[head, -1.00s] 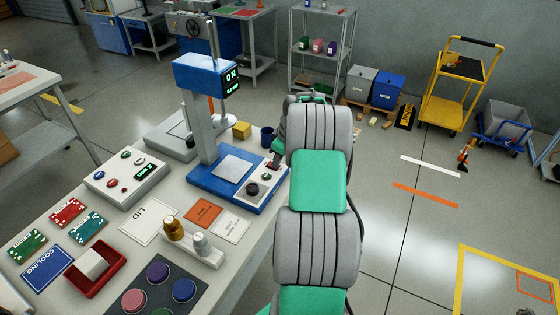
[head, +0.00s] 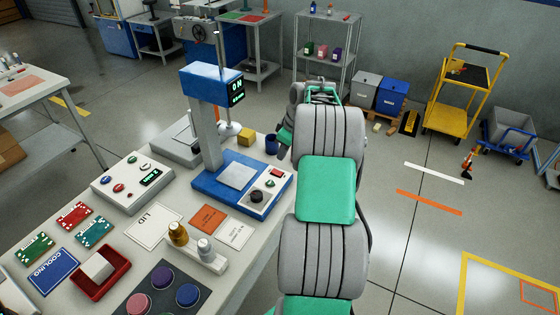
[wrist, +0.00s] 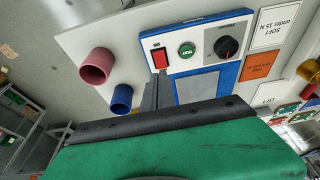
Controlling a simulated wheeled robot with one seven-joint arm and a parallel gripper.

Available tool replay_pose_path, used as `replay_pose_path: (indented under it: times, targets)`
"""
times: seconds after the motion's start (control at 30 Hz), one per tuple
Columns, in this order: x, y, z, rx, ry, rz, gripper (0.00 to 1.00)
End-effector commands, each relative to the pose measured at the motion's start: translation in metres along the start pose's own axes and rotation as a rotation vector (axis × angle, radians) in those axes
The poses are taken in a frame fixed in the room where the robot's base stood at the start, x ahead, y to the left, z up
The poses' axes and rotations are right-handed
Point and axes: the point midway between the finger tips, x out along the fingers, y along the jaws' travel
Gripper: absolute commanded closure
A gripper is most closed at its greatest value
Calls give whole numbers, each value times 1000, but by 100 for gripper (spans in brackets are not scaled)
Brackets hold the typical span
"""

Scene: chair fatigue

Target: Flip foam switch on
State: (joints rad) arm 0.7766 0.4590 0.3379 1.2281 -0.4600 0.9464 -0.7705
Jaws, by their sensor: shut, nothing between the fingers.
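A red rocker switch (wrist: 160,57) sits in a black frame on the white panel of the blue press (wrist: 187,68), left of a green button (wrist: 187,50) and a black knob (wrist: 226,47) in the wrist view. Its rocker position is too small to tell. In the head view the switch (head: 277,172) is at the press's far right corner. My gripper (head: 282,151) is shut and empty, just beyond the switch near the blue cup. Its dark fingers (wrist: 160,76) show just below the switch in the wrist view; contact is unclear. The press display (head: 237,91) is lit green.
A blue cup (head: 271,144) and yellow block (head: 245,137) stand behind the press. A white control box (head: 132,181), cards and a bottle rack (head: 204,255) crowd the bench. My arm runs along the bench's right edge. The floor to the right is mostly open.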

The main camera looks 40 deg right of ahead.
Motion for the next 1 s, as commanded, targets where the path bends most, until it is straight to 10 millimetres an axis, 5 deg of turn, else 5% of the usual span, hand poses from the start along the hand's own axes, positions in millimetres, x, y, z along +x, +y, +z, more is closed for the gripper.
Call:
replay_pose_path:
  times: [0.2, 0.4, 0.87, 1.0]
  targets:
    - [-45, 0, 12, 2, -1, 0, 100]
    - [-69, 0, 17, 1, -1, -3, 100]
    - [-72, -1, 17, 9, -2, -4, 100]
    - [-72, 3, 14, 160, 10, 10, 100]
